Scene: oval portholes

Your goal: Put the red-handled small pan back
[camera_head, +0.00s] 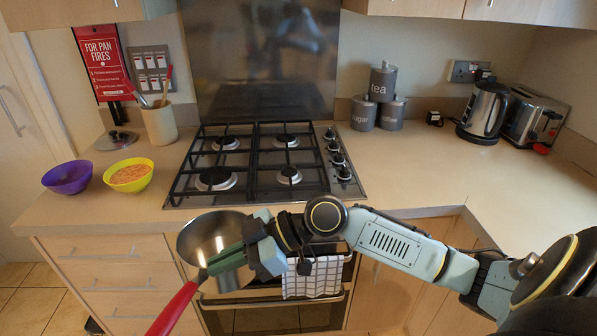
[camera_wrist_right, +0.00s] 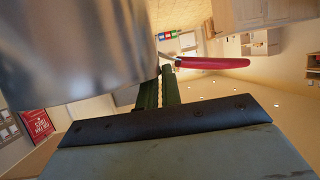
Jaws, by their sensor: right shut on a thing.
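The small pan (camera_head: 203,236) is a shiny metal pan with a red handle (camera_head: 173,308). It is in the air in front of the counter's front edge, left of the oven door's towel, with its handle toward the bottom left. My right gripper (camera_head: 228,261) is shut on it close to where the handle joins the body. In the right wrist view the pan's metal side (camera_wrist_right: 75,50) fills the upper left, and the red handle (camera_wrist_right: 212,62) points right past the green fingers (camera_wrist_right: 160,90). My left gripper is not in view.
A gas hob (camera_head: 258,165) with black grates and no pans on it is set in the counter. A purple bowl (camera_head: 66,178), a yellow bowl with orange food (camera_head: 129,175), a lid (camera_head: 116,139) and a utensil pot (camera_head: 160,124) stand left. Canisters (camera_head: 378,110), kettle (camera_head: 484,112) and toaster (camera_head: 535,120) stand right.

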